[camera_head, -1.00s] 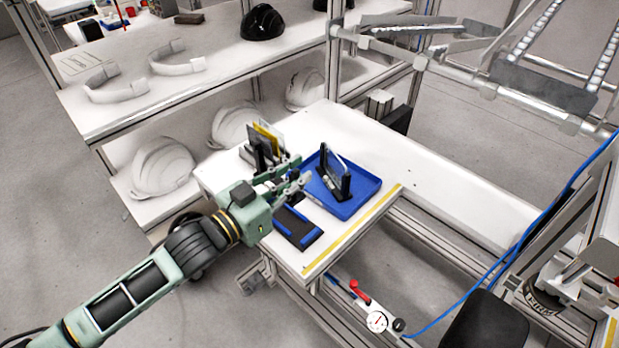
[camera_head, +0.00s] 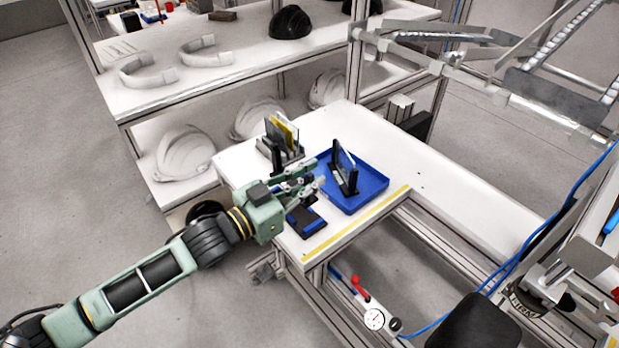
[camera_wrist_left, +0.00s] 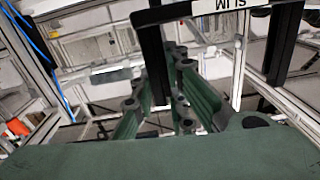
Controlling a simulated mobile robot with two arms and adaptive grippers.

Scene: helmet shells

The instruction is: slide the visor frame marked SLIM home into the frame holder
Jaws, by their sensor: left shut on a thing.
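The black visor frame (camera_wrist_left: 155,60) fills the top of the left wrist view. Its white label (camera_wrist_left: 230,4) reads SLIM upside down. My left gripper (camera_head: 319,178) also shows in the left wrist view (camera_wrist_left: 165,95), with its green fingers around one black upright of this frame. It is shut on it. In the head view the fingers are over the near left side of the blue tray (camera_head: 372,192). Black uprights (camera_head: 350,183), which look like the frame holder, stand there with a clear pane. Whether frame and holder touch is unclear. My right gripper is not in view.
A rack (camera_head: 292,156) with yellow, dark and pale plates stands behind the gripper. A black and blue pad (camera_head: 306,222) lies in front of the tray. Shelves with white helmet shells (camera_head: 185,158) are at the back left. The white table (camera_head: 440,180) is clear to the right.

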